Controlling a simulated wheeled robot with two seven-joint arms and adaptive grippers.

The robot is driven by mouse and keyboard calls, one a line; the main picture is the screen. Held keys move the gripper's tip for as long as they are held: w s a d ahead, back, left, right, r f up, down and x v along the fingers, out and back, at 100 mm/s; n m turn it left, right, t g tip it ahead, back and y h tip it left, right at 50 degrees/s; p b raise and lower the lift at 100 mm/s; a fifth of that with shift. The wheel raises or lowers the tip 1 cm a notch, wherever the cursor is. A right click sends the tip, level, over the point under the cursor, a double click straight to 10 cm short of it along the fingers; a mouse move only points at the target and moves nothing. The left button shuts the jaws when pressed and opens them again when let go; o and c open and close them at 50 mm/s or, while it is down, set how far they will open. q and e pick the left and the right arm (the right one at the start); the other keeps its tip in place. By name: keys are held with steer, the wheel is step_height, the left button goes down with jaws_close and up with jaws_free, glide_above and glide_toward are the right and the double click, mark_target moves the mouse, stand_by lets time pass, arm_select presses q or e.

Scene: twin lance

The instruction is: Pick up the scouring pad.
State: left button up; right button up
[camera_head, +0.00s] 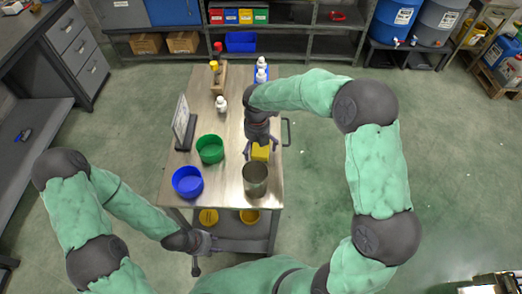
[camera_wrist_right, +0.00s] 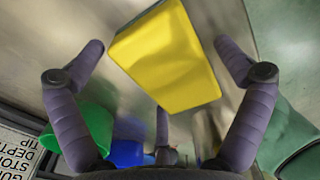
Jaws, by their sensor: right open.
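The scouring pad is a yellow block (camera_head: 260,152) with a thin dark edge along one side. It lies on the metal table top (camera_head: 223,180), just behind the metal cup. In the right wrist view the pad (camera_wrist_right: 172,60) appears large, between the two spread fingers. My right gripper (camera_head: 262,147) is open above the pad and partly covers it in the head view; no finger visibly grips it. My left gripper (camera_head: 203,252) is low, beside the table's front left corner and away from the pad. Whether its fingers are apart is unclear.
A metal cup (camera_head: 255,180) stands close in front of the pad. A green bowl (camera_head: 210,149), a blue bowl (camera_head: 188,182) and a sign on a stand (camera_head: 181,123) are on the left. A white bottle (camera_head: 221,105) and a wooden holder (camera_head: 218,78) stand farther back.

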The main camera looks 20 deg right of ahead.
steer(key=c, duration=0.8)
steer(key=shift+c, duration=0.2)
step_height(320, 180, up, 10)
steer(key=p, duration=0.3)
steer(key=shift+o, duration=1.1)
steer(key=c, duration=0.3)
